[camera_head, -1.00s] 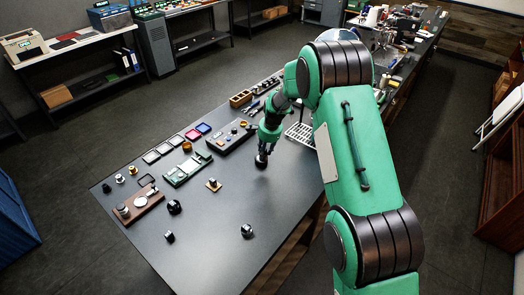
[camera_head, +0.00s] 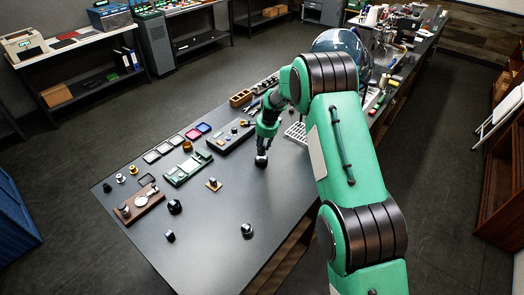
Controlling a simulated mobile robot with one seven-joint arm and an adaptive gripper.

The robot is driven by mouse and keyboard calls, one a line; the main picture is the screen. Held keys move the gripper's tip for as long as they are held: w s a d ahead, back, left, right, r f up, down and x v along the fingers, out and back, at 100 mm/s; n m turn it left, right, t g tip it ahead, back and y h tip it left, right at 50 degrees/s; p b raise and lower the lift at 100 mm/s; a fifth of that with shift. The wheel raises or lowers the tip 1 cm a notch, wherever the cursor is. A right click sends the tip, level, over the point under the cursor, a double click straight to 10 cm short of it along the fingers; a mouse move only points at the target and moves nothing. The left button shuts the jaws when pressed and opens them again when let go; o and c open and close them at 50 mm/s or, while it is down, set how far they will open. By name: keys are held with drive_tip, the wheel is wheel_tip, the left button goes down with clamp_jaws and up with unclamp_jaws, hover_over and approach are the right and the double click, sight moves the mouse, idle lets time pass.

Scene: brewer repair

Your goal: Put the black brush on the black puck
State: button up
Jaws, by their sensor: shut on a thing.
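My gripper (camera_head: 263,147) points down over the right part of the dark tabletop. It is shut on a small dark thing (camera_head: 261,161), apparently the black brush; its shape is mostly hidden by the fingers. This thing is low, at or just above the tabletop; I cannot tell whether it touches anything below. I cannot pick out the black puck for sure. A round black piece (camera_head: 174,206) lies at the left of the table, with a smaller black piece (camera_head: 169,236) in front of it. A dark greenish piece (camera_head: 247,231) lies near the front edge.
A brown board with parts (camera_head: 139,205) is at far left. A white rack (camera_head: 296,131) is right.

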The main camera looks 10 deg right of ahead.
drive_tip(key=shift+s+x, duration=0.1)
drive_tip(key=shift+x, duration=0.55)
drive_tip(key=shift+s+x, duration=0.15)
drive_tip(key=shift+x, duration=0.45)
drive_tip(key=shift+d+f, duration=0.15)
drive_tip(key=shift+f, duration=0.05)
drive_tip(key=o, duration=1.1)
drive_tip(key=shift+o, duration=0.2)
drive_tip(key=shift+r, duration=0.15)
drive_tip(key=v, duration=1.2)
drive_tip(key=shift+b, duration=0.3)
